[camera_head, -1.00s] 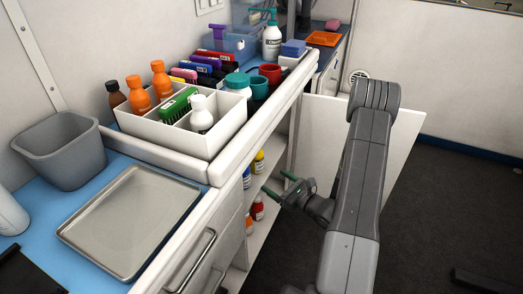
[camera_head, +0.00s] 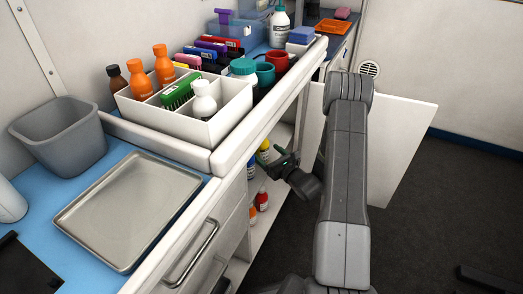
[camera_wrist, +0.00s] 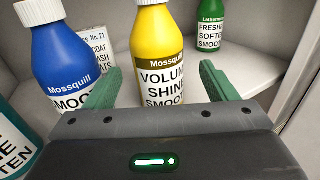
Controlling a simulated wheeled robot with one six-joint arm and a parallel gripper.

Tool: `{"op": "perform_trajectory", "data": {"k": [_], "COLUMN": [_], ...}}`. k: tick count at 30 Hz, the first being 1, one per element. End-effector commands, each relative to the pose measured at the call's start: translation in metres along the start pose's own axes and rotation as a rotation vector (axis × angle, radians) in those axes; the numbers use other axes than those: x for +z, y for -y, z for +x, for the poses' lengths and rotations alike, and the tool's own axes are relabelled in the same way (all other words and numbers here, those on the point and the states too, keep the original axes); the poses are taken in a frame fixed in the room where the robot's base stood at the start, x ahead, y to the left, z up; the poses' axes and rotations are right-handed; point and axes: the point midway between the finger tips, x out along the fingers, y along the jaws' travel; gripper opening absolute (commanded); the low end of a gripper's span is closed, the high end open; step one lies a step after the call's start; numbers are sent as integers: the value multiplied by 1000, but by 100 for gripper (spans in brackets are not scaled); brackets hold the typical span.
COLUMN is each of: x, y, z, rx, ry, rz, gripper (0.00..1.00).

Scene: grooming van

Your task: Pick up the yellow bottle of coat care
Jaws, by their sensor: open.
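The yellow bottle (camera_wrist: 160,55) has a white cap and a label reading "VOLUM… SHIN… SMOO…". It stands upright on a shelf inside the open cabinet, and shows small in the head view (camera_head: 264,146). My gripper (camera_wrist: 160,90) is open, with its green fingers on either side of the bottle's lower part in the wrist view. The fingers appear apart from the bottle, and whether it is fully between the tips I cannot tell. The gripper (camera_head: 279,158) reaches into the cabinet in the head view and partly hides the shelf. The bottle's base is hidden behind the gripper body.
A blue bottle (camera_wrist: 62,60) stands close left of the yellow one. A green bottle (camera_wrist: 210,25) stands behind right, and a teal bottle (camera_wrist: 12,140) is at the lower left. Red (camera_head: 261,196) and orange bottles stand on a lower shelf.

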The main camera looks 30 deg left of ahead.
Motion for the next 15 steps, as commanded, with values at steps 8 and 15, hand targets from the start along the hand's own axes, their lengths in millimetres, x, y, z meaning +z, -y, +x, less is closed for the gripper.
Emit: {"op": "perform_trajectory", "data": {"k": [8, 15], "x": [0, 2], "y": [-3, -2], "z": [40, 45], "rx": [2, -1], "ry": [1, 1], "rz": [-1, 0], "gripper": [79, 79]}}
